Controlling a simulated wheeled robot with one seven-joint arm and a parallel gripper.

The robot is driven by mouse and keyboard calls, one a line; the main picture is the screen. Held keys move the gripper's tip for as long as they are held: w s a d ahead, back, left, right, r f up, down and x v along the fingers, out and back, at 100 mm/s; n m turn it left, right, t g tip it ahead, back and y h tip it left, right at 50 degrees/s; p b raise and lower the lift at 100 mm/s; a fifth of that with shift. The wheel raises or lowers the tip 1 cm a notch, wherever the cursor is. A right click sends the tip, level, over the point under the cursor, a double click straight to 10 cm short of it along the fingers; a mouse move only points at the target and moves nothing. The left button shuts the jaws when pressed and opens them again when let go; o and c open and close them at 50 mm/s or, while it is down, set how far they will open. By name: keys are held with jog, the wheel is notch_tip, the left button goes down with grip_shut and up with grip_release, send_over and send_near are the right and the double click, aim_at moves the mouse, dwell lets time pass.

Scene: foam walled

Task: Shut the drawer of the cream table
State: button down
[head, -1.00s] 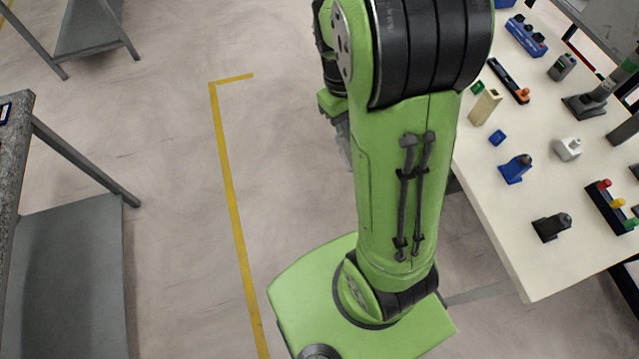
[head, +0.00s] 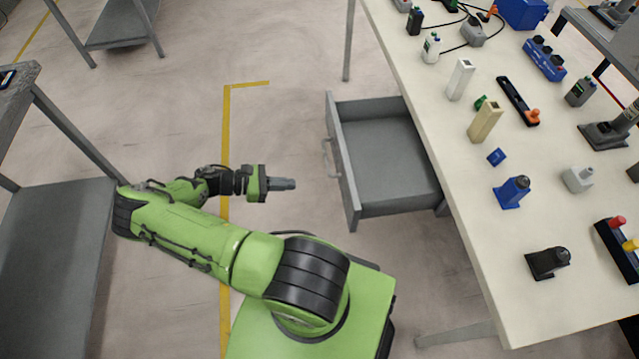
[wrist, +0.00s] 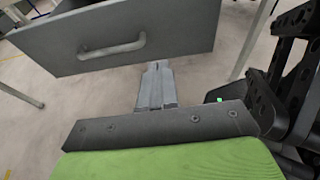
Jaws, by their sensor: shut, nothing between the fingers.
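The cream table (head: 455,130) stands on the right in the head view. Its grey drawer (head: 385,160) is pulled out to the left and looks empty. The drawer's handle (head: 328,158) is on its left-facing front. My gripper (head: 292,184) is shut and empty, a short way left of the drawer front, pointing toward it, with a gap between. In the wrist view the drawer front (wrist: 180,40) and handle (wrist: 112,48) show ahead and above my shut gripper fingers (wrist: 155,72).
The table top holds several small items, among them a beige block (head: 485,120), a blue device (head: 512,192) and a black device (head: 548,262). A grey workbench (head: 60,240) stands on the left, close to my arm. The floor between, with a yellow line (head: 225,150), is clear.

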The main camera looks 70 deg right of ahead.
aim_at(344, 184)
jog(key=x, duration=0.9)
jog(key=r+x, duration=0.1)
jog(key=x, duration=0.3)
jog(key=shift+s+d, duration=0.1)
jog(key=shift+s, duration=0.35)
jog(key=shift+d+b, duration=0.1)
jog(key=shift+b, duration=0.2)
